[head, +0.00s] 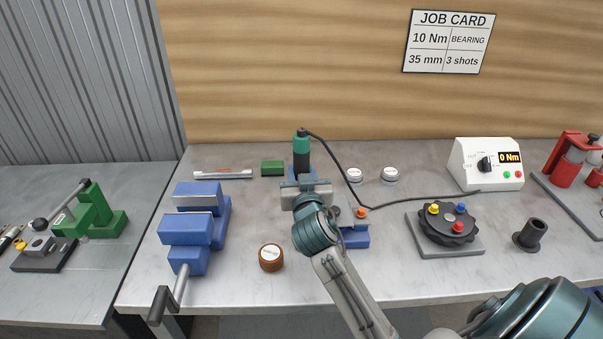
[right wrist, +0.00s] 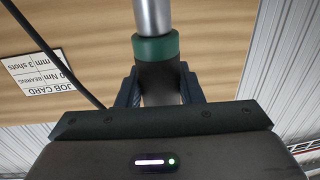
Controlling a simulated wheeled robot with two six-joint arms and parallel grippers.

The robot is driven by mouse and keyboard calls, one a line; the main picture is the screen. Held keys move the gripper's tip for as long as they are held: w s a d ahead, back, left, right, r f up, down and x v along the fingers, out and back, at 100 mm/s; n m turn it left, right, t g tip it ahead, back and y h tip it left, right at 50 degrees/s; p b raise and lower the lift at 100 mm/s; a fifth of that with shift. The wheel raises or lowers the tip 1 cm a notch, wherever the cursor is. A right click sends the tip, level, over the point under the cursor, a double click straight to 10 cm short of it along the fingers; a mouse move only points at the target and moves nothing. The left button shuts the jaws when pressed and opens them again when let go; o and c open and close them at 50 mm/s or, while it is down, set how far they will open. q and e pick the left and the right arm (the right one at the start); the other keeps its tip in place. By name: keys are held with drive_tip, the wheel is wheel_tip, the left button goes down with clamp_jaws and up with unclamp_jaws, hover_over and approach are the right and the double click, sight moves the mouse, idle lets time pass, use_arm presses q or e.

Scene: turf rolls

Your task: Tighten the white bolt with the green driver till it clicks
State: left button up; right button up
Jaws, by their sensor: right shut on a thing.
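My right gripper (head: 302,176) is shut on the green driver (head: 302,146), which stands about upright above the bench with a black cable from its top. In the right wrist view the fingers grip the driver's black body (right wrist: 160,82), and a green collar and silver shaft extend from it. The driver's tip is out of that frame, and my gripper hides it in the head view. I cannot make out a white bolt; a blue fixture (head: 356,238) with an orange piece (head: 361,212) is partly behind my right arm. My left gripper is not in view.
A control box (head: 487,165) reads 0 Nm. A dark turntable (head: 447,230) carries yellow, blue and red knobs. A blue vise (head: 185,228), a brown round pot (head: 271,257) and white-topped cylinders (head: 390,174) stand around. The job card (head: 449,41) says 10 Nm.

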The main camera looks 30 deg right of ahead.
sight(302, 154)
drive_tip(key=shift+f, duration=0.25)
idle(0.7)
drive_tip(key=shift+r, duration=0.1)
drive_tip(key=shift+r+p, duration=0.65)
drive_tip(key=shift+r, duration=0.25)
drive_tip(key=shift+r+p, duration=2.1)
drive_tip(key=shift+r, duration=0.55)
drive_tip(key=shift+f, duration=0.1)
